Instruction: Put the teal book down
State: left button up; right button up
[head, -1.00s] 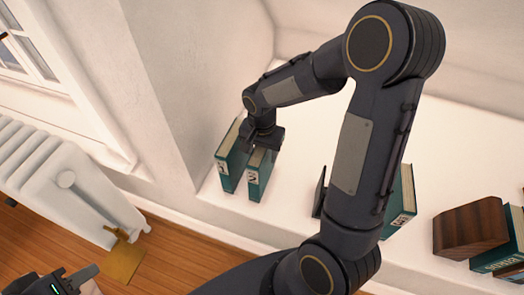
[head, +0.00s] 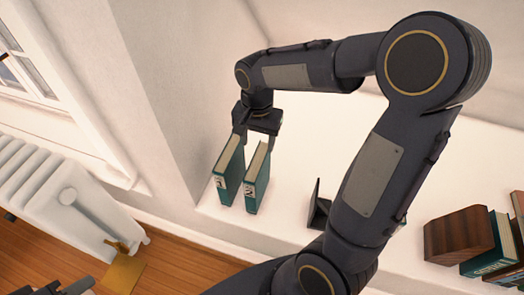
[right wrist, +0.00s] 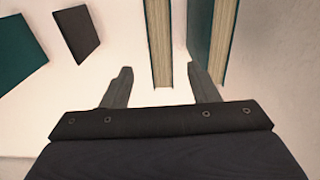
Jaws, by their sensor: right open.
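Two teal books with pale pages stand upright side by side on the white ledge. The one labelled 2 (head: 257,183) is right of the one labelled 1 (head: 229,172). My right gripper (head: 258,139) is open just above their far upper ends. In the right wrist view, its fingers (right wrist: 162,88) are spread either side of book 2 (right wrist: 160,45), with gaps, and book 1 (right wrist: 215,45) is by the right finger. My left gripper (head: 75,288) is only partly in view at the bottom left, and its jaws cannot be made out.
A dark bookend (head: 318,208) stands right of the books; a teal book (right wrist: 18,50) beyond it is mostly hidden by my arm in the head view. A wooden block (head: 458,237) and more books (head: 490,258) are at far right. A wall rises left; a radiator (head: 60,195) is below it.

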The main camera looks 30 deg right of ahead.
jog(key=s+a+r+n+t+y, duration=0.1)
jog(key=s+n, duration=0.3)
jog(key=s, duration=0.4)
jog(key=s+a+r+n+t+y, duration=0.2)
jog(key=s+a+r+n+t, duration=0.1)
jog(key=s, duration=0.5)
jog(key=shift+s+r+n+t+y, duration=0.35)
jog(key=shift+r+n+t, duration=0.25)
jog(key=shift+r+t, duration=0.15)
jog(key=shift+r, duration=0.1)
